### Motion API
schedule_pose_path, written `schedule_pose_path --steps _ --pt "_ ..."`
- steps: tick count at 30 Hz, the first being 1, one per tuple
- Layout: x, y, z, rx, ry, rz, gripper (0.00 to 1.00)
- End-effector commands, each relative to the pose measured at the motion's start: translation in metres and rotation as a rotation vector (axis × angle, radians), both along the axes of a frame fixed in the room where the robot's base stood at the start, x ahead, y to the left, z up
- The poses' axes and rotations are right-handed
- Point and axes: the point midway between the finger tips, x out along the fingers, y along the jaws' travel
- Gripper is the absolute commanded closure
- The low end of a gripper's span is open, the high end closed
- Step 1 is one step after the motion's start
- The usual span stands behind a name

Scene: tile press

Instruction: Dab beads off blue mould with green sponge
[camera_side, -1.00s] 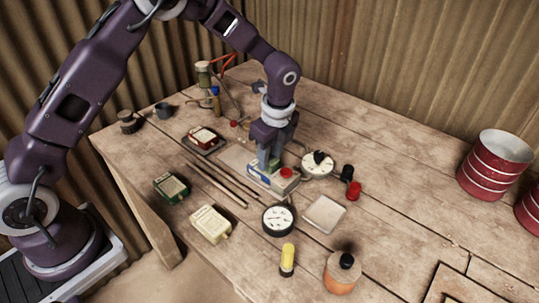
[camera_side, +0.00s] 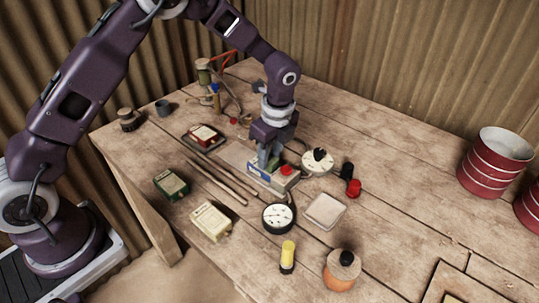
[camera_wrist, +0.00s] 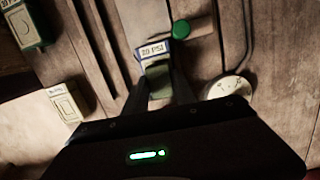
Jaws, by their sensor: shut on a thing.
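The blue mould (camera_side: 256,174) sits on the grey press bed in the side view, its white label facing out. In the wrist view the blue mould (camera_wrist: 152,49) shows its labelled edge just beyond my fingertips. My gripper (camera_side: 266,163) points down over the mould and is shut on the green sponge. In the wrist view the dull green sponge (camera_wrist: 158,72) is between the fingertips of my gripper (camera_wrist: 160,88), low over the mould. I cannot tell if the sponge touches it. Beads are too small to make out.
A red button (camera_side: 287,171) and a white dial (camera_side: 318,161) are right of the mould. A black-rimmed gauge (camera_side: 278,218) and a pale square dish (camera_side: 326,210) stand in front.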

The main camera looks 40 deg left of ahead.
Motion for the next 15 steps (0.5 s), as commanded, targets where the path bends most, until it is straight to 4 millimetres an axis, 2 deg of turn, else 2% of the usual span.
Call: schedule_pose_path --steps 10,15 --pt "-0.001 0.000 -0.002 0.000 0.003 -0.001 1.00" --pt "0.000 0.000 0.013 0.000 0.000 -0.001 1.00"
